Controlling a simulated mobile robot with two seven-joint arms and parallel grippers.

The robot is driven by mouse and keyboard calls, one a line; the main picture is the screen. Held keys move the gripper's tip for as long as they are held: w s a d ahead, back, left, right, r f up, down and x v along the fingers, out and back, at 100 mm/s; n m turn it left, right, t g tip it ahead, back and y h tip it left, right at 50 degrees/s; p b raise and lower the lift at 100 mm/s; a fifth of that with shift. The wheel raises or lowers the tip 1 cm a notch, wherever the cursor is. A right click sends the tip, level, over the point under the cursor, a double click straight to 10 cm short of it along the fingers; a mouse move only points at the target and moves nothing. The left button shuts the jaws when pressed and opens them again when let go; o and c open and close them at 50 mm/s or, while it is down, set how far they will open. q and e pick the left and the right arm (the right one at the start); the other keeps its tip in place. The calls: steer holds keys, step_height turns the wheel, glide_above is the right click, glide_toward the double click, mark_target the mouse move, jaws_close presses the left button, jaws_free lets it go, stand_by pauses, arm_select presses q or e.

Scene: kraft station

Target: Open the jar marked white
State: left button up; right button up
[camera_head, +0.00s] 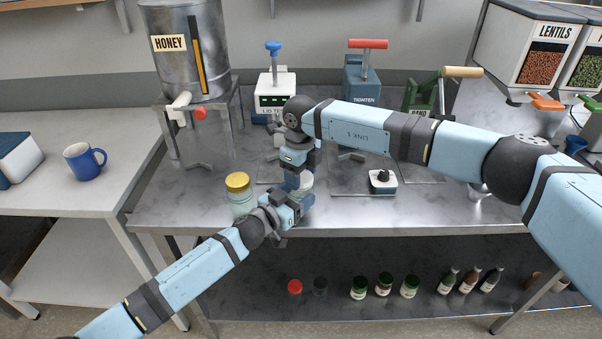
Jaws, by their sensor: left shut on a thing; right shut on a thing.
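A jar with a white lid (307,181) stands near the front edge of the steel bench, mostly hidden behind my grippers. My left gripper (295,198) comes in from the lower left and is shut on the jar, low on its side. My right gripper (295,172) reaches down from above and is shut at the jar's top, by the white lid. Whether the lid has turned or lifted cannot be told. The fingertips of both grippers are partly hidden.
A gold-lidded jar (239,192) stands close to the left of my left gripper. Behind are the honey tank (183,60), the lid tester (274,85), the blue tighten press (361,90) and a green band press (420,97). A small device with a black knob (383,181) sits to the right.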

steer(key=n, duration=0.6)
steer(key=shift+n, duration=0.4)
steer(key=n, duration=1.2)
steer(key=shift+n, duration=0.4)
steer(key=n, duration=0.5)
steer(key=shift+r+n, duration=0.1)
steer(key=shift+n, duration=0.2)
steer(key=shift+r, duration=0.15)
steer(key=shift+r, duration=0.95)
